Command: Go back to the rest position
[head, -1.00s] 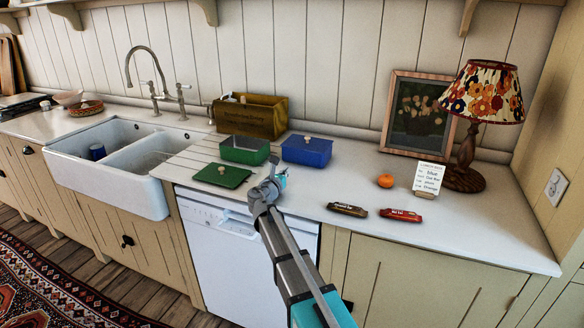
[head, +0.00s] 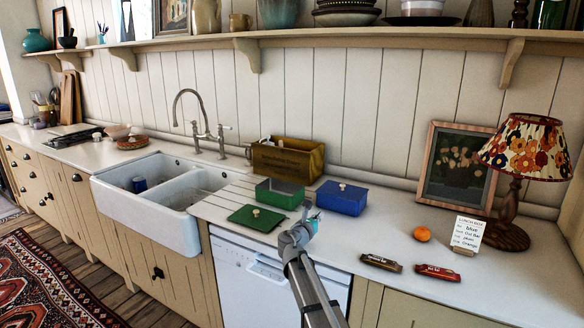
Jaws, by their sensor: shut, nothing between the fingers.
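My gripper (head: 312,222) is shut and empty. It is above the counter's front edge, in front of the blue lidded box (head: 342,198) and to the right of the green lid (head: 256,217). The fingertips are small in the head view. The green box (head: 279,193) stands open behind the lid.
A white sink (head: 168,213) is at the left, with a dark blue cup (head: 139,184) inside. Two bars, brown (head: 381,263) and red (head: 437,272), an orange (head: 422,234), a note card (head: 467,232) and a lamp (head: 510,205) stand on the right. The counter (head: 365,235) between is bare.

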